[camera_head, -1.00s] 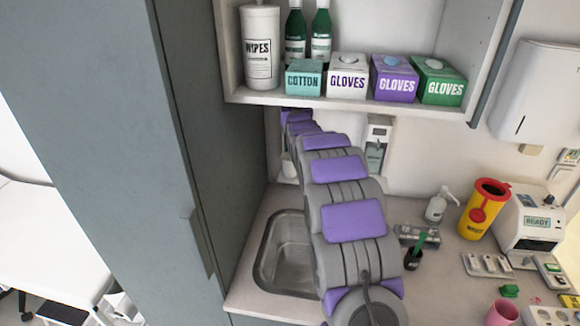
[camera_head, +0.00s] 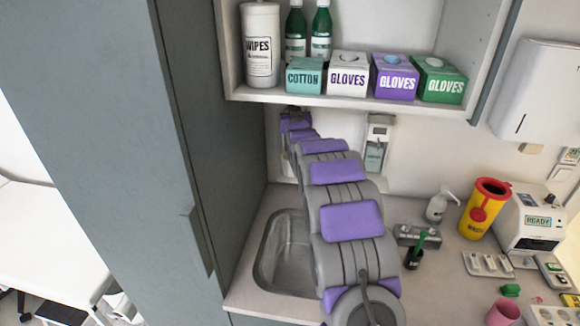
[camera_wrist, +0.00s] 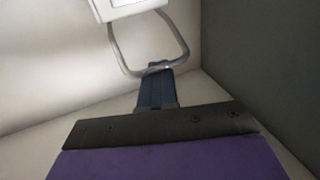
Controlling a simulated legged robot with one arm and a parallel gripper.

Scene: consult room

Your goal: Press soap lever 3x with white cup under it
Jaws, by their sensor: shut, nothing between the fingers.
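In the wrist view, a metal wire loop lever (camera_wrist: 150,55) hangs from the underside of a white dispenser (camera_wrist: 118,8), of which only the bottom edge shows. My gripper (camera_wrist: 158,68) has its narrow dark blue fingers shut together and empty. The fingertips are at the bottom bend of the loop; I cannot tell whether they touch it. In the head view my arm stretches to the back left corner beside the cabinet and hides the gripper and this dispenser. A small pale object (camera_head: 287,166), perhaps the white cup, shows partly beside my arm there.
A sink (camera_head: 285,250) lies under my arm. Another wall dispenser (camera_head: 377,143) hangs right of the arm. A shelf (camera_head: 340,102) with boxes is above. A pump bottle (camera_head: 437,208) and a yellow waste bin (camera_head: 483,210) stand on the right of the counter.

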